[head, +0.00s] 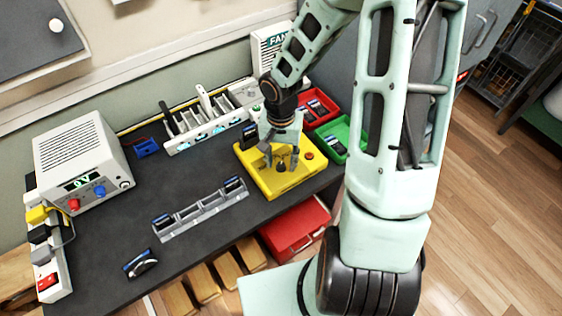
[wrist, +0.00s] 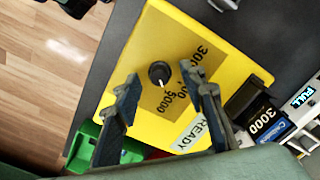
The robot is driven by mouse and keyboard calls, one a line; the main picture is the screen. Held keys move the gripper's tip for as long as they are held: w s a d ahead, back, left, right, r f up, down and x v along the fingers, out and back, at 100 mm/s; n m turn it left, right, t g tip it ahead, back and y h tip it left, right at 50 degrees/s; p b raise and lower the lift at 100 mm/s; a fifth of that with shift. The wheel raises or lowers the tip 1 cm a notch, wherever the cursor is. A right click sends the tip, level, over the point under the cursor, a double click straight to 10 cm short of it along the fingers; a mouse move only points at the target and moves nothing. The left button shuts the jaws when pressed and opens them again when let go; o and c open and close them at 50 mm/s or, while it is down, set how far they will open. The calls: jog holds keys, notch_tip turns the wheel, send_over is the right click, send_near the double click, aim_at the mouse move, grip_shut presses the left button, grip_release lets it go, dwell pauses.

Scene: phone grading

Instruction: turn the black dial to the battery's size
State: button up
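The yellow box (head: 262,178) stands near the right end of the dark bench, with the black dial (head: 281,166) on top. In the wrist view the dial (wrist: 158,73) has a white mark towards the lower right, on the side of the printed 5000. A 3000 is printed farther right, and a middle number is partly hidden. A black and blue battery (wrist: 262,118) marked 3000 is at the box's edge. My gripper (wrist: 165,90) is open above the box. Its fingertips are apart on either side of the dial's near side, with no clear contact.
A READY label (wrist: 192,133) and a red button (head: 309,155) are on the box. Red (head: 326,114) and green (head: 350,134) trays stand behind it to the right. A grey rack (head: 202,213) lies left of it. The bench's front edge is close by.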

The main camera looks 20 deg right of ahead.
jog(key=shift+f, duration=0.3)
grip_shut()
